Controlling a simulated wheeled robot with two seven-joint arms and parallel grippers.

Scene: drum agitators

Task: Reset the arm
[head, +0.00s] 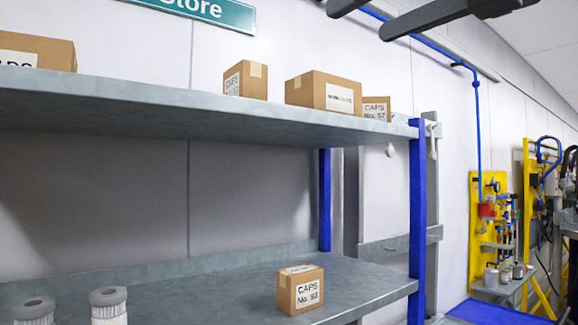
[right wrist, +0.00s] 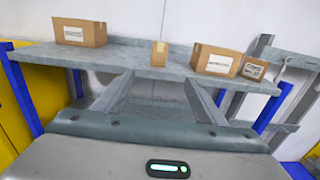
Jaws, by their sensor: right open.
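My right gripper (head: 358,21) shows at the top of the head view as two dark fingers pointing left, high above the shelf. In the right wrist view its two grey fingers (right wrist: 160,82) stand wide apart with nothing between them. The gripper is open and empty, and the upper shelf shows beyond the fingertips. My left gripper is in neither view.
The grey upper shelf (head: 180,110) holds several cardboard boxes, including a wide one (head: 322,92). A blue post (head: 417,200) bounds the shelves at right.

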